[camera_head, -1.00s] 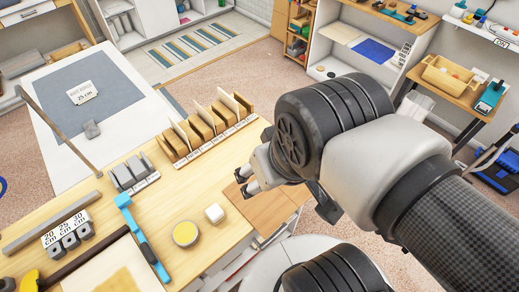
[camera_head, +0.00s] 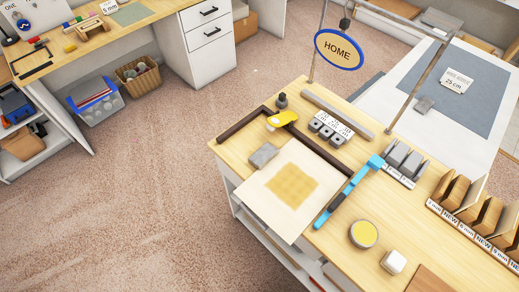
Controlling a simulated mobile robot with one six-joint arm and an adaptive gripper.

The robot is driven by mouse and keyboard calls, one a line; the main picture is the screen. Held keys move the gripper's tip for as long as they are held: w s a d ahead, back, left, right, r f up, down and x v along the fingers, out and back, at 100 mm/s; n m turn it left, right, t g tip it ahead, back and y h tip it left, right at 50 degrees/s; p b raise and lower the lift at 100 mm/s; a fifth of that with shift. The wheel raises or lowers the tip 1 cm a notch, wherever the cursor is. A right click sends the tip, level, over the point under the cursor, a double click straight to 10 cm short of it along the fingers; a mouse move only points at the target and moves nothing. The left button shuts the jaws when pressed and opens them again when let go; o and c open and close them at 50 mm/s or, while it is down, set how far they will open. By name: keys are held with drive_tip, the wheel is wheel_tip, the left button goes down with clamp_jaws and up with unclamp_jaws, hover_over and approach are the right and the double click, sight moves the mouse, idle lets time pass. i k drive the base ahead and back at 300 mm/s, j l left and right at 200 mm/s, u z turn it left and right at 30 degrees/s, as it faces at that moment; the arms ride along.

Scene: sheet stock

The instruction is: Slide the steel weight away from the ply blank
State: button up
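The ply blank (camera_head: 262,196) looks like a pale square sheet with a darker tan patch in its middle, lying on the wooden workbench. A grey block (camera_head: 263,155), which looks like the steel weight, sits at the sheet's upper left corner. It seems to rest on the sheet's edge, but how much overlaps I cannot tell. A similar grey block (camera_head: 424,104) lies on a blue-grey sheet on the white table at the right. My gripper is not in view.
A dark brown L-shaped fence (camera_head: 244,126) with a yellow tool (camera_head: 282,118) runs behind the blank. A blue bar (camera_head: 348,192) lies along its right side. A yellow disc (camera_head: 363,234) and white cube (camera_head: 393,262) stand nearer. Open floor lies left of the bench.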

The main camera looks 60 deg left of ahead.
sight(267, 152)
drive_tip(key=u, duration=2.15)
drive_tip(key=i+j+z, duration=0.15)
drive_tip(key=i+j, duration=0.75)
drive_tip(key=j, duration=0.05)
